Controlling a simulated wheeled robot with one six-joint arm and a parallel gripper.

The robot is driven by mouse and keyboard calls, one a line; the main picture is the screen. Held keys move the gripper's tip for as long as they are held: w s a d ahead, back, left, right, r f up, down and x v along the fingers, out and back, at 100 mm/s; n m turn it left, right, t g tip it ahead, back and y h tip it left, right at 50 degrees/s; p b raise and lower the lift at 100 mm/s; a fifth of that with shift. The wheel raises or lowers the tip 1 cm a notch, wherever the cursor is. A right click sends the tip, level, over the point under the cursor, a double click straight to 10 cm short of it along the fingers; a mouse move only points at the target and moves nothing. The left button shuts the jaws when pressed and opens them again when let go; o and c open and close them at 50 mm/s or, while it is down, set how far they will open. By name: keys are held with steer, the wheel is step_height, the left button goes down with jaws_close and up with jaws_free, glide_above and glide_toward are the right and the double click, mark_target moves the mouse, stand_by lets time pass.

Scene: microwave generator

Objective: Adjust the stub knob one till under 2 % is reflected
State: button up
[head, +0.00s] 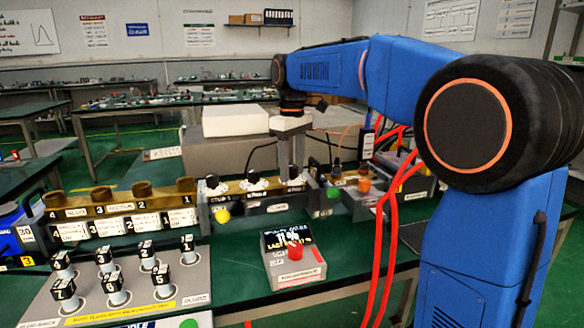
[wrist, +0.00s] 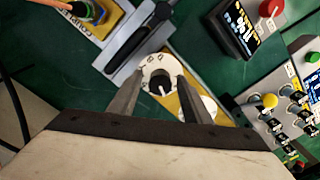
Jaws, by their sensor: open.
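The stub tuner (head: 262,201) is a grey and brass unit with three dark knobs on white dials. The left knob (head: 212,182) has a label below it that looks like "STUB 1"; the middle knob is at its right (head: 253,178). My gripper (head: 291,155) points down over the right-hand knob, which its fingers partly hide. In the wrist view my open fingers stand either side of a black knob (wrist: 159,84) on a white dial; contact cannot be told. A second dial (wrist: 198,107) is partly behind the right finger. The meter (head: 293,258) shows about 11 %; smaller text is unclear.
A panel with several numbered black-capped plugs (head: 110,280) stands at the front left. A brass waveguide row (head: 120,202) adjoins the tuner at left. An orange-knobbed unit (head: 364,185) is at its right. Red cables (head: 381,230) hang nearby. Green table is bare around the meter.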

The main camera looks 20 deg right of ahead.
mark_target(292, 166)
steer(key=c, duration=1)
steer(key=shift+n, duration=1.9)
steer(key=shift+c, duration=0.2)
steer(key=o, duration=1)
steer(key=shift+o, duration=0.2)
steer(key=shift+r, duration=0.15)
step_height(292, 166, up, 17)
